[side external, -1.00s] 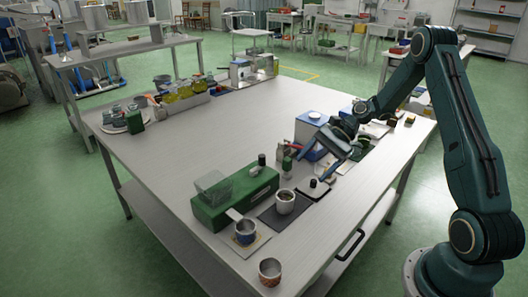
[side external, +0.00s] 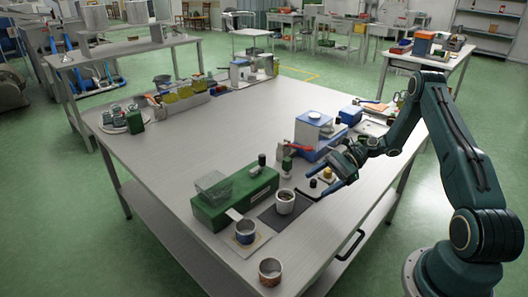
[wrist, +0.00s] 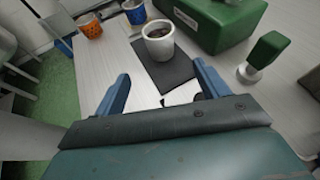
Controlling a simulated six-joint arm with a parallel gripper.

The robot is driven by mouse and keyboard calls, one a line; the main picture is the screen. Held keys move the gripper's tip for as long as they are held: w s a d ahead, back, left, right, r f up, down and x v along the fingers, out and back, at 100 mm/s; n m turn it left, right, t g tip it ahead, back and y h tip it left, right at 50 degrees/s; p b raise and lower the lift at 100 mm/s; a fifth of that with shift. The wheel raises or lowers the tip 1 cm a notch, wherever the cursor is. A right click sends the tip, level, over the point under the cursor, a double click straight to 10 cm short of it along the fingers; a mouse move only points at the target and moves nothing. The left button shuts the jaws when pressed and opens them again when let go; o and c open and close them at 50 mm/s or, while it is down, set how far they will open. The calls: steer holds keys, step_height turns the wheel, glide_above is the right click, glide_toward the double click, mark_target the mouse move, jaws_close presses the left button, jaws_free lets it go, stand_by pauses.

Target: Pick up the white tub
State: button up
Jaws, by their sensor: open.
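The white tub (side external: 285,204) stands upright on a dark mat (side external: 271,222), with dark contents inside. In the wrist view the tub (wrist: 158,45) stands beyond my fingertips, roughly centred between them. My gripper (side external: 316,184) is open and empty, to the right of the tub and apart from it. Its two blue fingers (wrist: 162,74) point toward the tub in the wrist view.
A green box (side external: 232,200) stands behind the mat. A blue cup (side external: 245,232) and an orange-patterned cup (side external: 270,271) are near the front edge. A green-handled stamp-like item (wrist: 265,52) is at right in the wrist view. The table's middle is clear (side external: 235,125).

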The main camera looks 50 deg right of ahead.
mark_target(286, 203)
steer(key=shift+x, duration=3.9)
steer(key=shift+x, duration=2.55)
steer(key=shift+w, duration=0.1)
steer(key=shift+c, duration=0.3)
steer(key=c, duration=1)
